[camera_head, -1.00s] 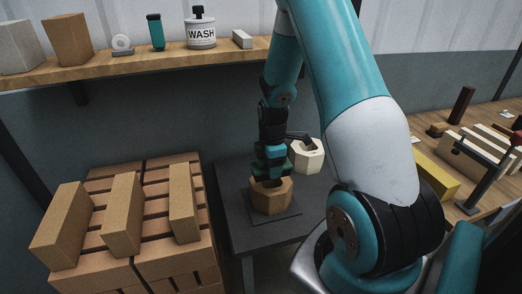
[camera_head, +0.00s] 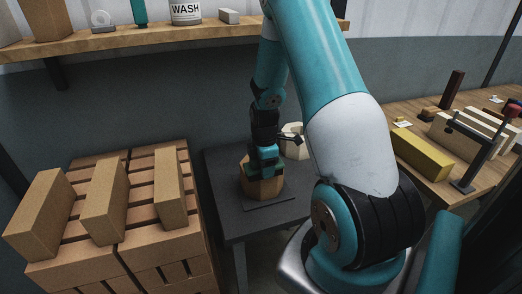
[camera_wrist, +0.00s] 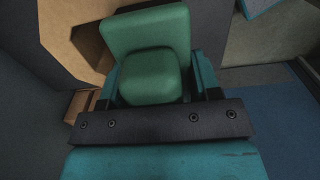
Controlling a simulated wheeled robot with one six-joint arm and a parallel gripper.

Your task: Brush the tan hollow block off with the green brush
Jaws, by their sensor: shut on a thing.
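The tan hollow block (camera_head: 265,188) stands on a dark mat (camera_head: 270,205) on the small dark table. It also shows in the wrist view (camera_wrist: 62,30), where part of its dark opening is visible. My gripper (camera_head: 262,163) is right at the top of the block. In the wrist view my gripper (camera_wrist: 152,88) is shut on the green brush (camera_wrist: 148,35), whose green body fills the space between the fingers. The brush overlaps the block's edge in that view. The bristles are hidden, so I cannot tell whether they touch the block.
A cream hollow block (camera_head: 294,150) stands behind my gripper on the dark table (camera_head: 228,172). A brick stack (camera_head: 150,225) with loose bricks is at left. A shelf (camera_head: 120,40) with a WASH pot (camera_head: 186,12) runs above. A wooden bench (camera_head: 405,105) is at right.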

